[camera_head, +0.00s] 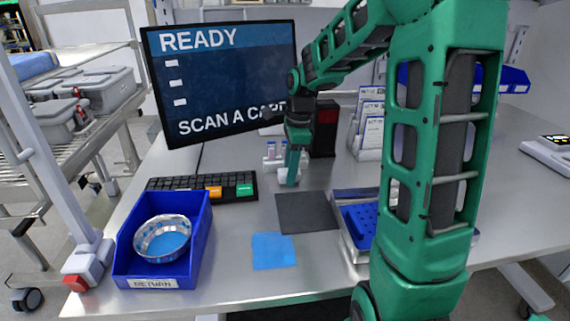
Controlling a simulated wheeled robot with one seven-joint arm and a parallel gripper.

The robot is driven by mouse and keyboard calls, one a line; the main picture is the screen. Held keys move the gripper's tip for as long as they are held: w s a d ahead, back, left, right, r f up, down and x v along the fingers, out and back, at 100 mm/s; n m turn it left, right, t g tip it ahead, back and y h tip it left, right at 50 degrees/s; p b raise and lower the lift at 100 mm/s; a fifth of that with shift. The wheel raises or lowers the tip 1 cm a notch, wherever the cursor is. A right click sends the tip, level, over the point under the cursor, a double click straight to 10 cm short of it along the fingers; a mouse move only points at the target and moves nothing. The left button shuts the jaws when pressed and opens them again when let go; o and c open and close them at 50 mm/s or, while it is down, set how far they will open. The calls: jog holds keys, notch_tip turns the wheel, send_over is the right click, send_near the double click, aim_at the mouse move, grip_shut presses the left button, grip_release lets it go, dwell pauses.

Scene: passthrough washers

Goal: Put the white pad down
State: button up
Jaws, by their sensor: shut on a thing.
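My gripper (291,180) hangs down at the end of my green arm, above the table behind the dark grey mat. It is shut on the white pad, which is small and mostly hidden at the fingers; its outline is not clear from here. White pieces and two small vials (277,150) show close beside and behind the gripper. I cannot tell whether the pad touches the table.
A dark grey mat (306,212) and a blue cloth (273,251) lie in front. A blue RETURN bin (190,255) holds a bowl (163,238). A keyboard (190,184) and monitor (220,80) stand left and behind. A blue tray (358,222) is partly behind my arm.

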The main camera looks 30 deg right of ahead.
jog(key=shift+s+f, duration=0.15)
jog(key=shift+f, duration=0.7)
jog(key=o, duration=1)
jog(key=shift+f, duration=0.15)
jog(key=shift+a, duration=0.1)
jog(key=r, duration=0.8)
jog(key=d+r, duration=0.1)
jog(key=r, duration=0.3)
jog(key=shift+s, duration=0.2)
